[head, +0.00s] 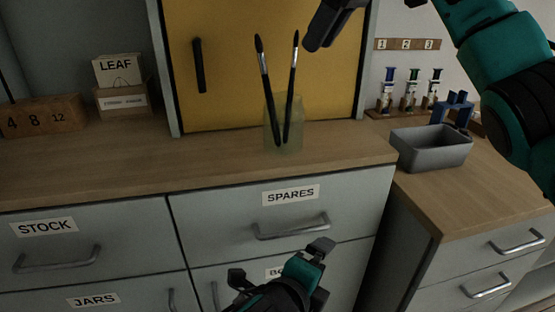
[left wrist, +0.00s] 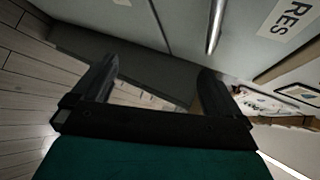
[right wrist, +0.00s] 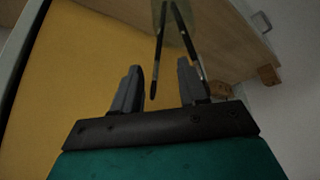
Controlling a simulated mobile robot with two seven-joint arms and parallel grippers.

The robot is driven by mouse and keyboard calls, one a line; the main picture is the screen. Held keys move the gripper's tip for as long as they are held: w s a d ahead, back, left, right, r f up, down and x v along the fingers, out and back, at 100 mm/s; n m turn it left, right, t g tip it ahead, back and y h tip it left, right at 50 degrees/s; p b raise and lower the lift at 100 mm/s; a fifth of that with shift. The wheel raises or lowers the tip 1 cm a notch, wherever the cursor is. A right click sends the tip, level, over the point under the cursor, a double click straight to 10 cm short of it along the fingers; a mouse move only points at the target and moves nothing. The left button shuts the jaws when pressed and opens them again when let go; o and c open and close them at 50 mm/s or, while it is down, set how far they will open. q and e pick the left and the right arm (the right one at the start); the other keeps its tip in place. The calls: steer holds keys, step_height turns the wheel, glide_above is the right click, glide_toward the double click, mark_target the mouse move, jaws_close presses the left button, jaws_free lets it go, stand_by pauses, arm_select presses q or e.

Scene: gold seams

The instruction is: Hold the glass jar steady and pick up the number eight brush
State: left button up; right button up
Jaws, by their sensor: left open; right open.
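The clear glass jar (head: 270,133) stands upright on the wooden counter near its front edge. Two dark brushes lean in it, bristles up: a left brush (head: 266,75) and a right brush (head: 292,75). No number is readable on either. My right gripper (head: 322,30) is open and empty, above and right of the brush tips. In the right wrist view, the jar (right wrist: 172,22) is at the top, and one brush tip shows between the open fingers (right wrist: 160,85), apparently beyond them. My left gripper (head: 280,264) is open and empty below the counter, in front of the drawers.
A yellow cabinet door (head: 225,75) stands behind the jar. A grey bin (head: 430,150) and a rack with small bottles (head: 410,90) are on the right counter. A LEAF card box (head: 120,90) and a numbered wooden block (head: 45,117) stand left. The counter between is clear.

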arm_select(q)
step_height(320, 180, up, 10)
steer(key=w+m+t, duration=0.3)
steer(key=m+t, duration=0.1)
steer(key=m, duration=0.4)
steer(key=m+t+y, duration=0.3)
steer(key=m+y, duration=0.1)
steer(key=y, duration=0.1)
glide_toward(284, 118)
steer(key=w+f, duration=0.1)
steer(key=f, duration=0.1)
steer(key=w, duration=1.2)
steer(key=shift+w+d, duration=0.15)
steer(key=shift+w, duration=0.15)
steer(key=c, duration=1.1)
arm_select(e)
steer(key=shift+c, duration=0.2)
steer(key=shift+f, duration=0.1)
